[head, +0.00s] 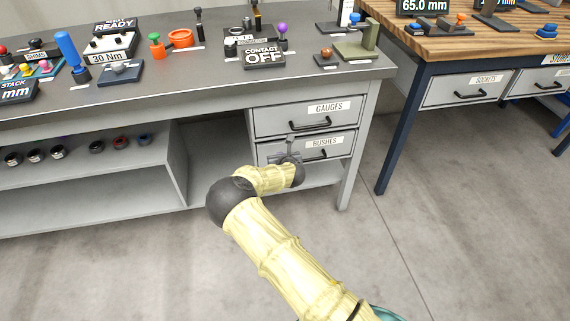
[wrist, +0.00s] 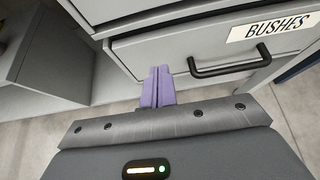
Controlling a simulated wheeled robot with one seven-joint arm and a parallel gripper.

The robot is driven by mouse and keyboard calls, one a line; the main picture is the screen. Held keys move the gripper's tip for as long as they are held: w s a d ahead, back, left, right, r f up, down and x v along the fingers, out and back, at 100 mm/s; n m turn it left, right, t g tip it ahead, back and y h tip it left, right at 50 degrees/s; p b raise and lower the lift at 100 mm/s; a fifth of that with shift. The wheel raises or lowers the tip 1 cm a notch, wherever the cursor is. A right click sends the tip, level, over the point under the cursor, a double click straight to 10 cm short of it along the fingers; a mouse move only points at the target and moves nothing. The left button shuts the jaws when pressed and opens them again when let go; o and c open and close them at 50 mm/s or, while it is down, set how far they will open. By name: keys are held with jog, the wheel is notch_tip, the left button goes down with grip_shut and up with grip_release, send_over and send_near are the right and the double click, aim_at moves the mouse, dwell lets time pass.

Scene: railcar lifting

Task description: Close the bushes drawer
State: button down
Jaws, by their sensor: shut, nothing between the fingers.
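The bushes drawer (head: 335,146) is the lower of two grey drawers under the grey bench, with a white BUSHES label and a black bar handle (head: 322,155). Its front looks nearly flush with the drawer above; I cannot tell whether a small gap is left. In the wrist view the drawer front (wrist: 180,45) fills the top, with the handle (wrist: 230,66) right of my fingers. My gripper (wrist: 157,72) is shut and empty, its purple fingertips at the drawer front's lower part, left of the handle. I cannot tell whether they touch it. In the head view my arm partly hides the drawer's left side.
The gauges drawer (head: 305,117) sits directly above and looks shut. An open shelf (head: 90,165) with several small rings is to the left. A wooden-topped bench (head: 450,45) with a sockets drawer stands at right. The floor between the benches is clear.

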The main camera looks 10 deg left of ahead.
jog(key=p+v, duration=0.1)
jog(key=v, duration=0.7)
jog(key=s+d+r+m+g+h, duration=0.2)
jog(key=s+d+m+h, duration=0.1)
jog(key=d+m, duration=0.7)
jog(key=s+d+r+m+g+h, duration=0.1)
jog(key=s+d+r+m+h, duration=0.2)
jog(key=d+m, duration=0.65)
jog(key=s+d+r+m+g+y, duration=0.1)
jog(key=s+d+r+m+g, duration=0.1)
jog(key=s+r+m, duration=0.4)
jog(key=s+d+r+m+g, duration=0.2)
jog(key=s+m, duration=0.6)
jog(key=s, duration=0.1)
jog(key=s+d+r+m+g+y, duration=0.1)
jog(key=s+r+m, duration=0.3)
jog(key=s+m, duration=0.3)
jog(key=w+p+v, duration=0.2)
jog(key=p+v, duration=1)
jog(key=w+r+p+v, duration=0.1)
jog(key=w+p+v, duration=0.2)
jog(key=p+v, duration=0.9)
jog(key=shift+r+g+p, duration=0.25)
jog(key=shift+g+p, duration=0.05)
jog(key=shift+f+n, duration=0.1)
jog(key=shift+n, duration=0.15)
